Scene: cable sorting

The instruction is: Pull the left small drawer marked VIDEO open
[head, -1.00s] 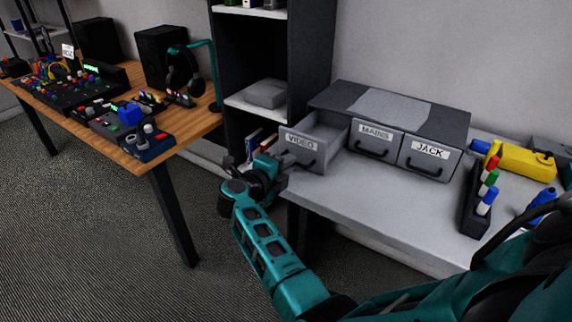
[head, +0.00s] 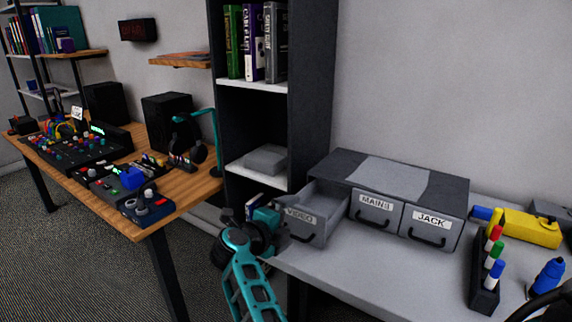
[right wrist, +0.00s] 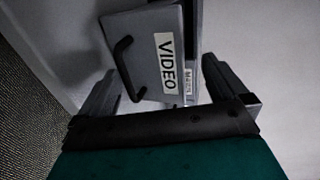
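The small grey drawer marked VIDEO (head: 306,227) is at the left of the drawer cabinet (head: 340,165). It stands pulled out, and part of its hollow inside shows. In the right wrist view its front (right wrist: 155,55) fills the top middle, with the dark handle (right wrist: 126,68) between the finger directions. My right gripper (head: 277,222) is just left of the drawer front in the head view. In the wrist view its fingers (right wrist: 160,90) are spread apart with nothing gripped, and the handle looks free of them. My left gripper is out of view.
Drawers marked MAINS (head: 375,208) and JACK (head: 432,225) are shut. A marker holder (head: 485,285), a yellow tool (head: 525,228) and a blue bottle (head: 548,275) stand on the grey table (head: 390,275). A dark shelf (head: 310,100) rises behind; a wooden desk (head: 190,190) is left.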

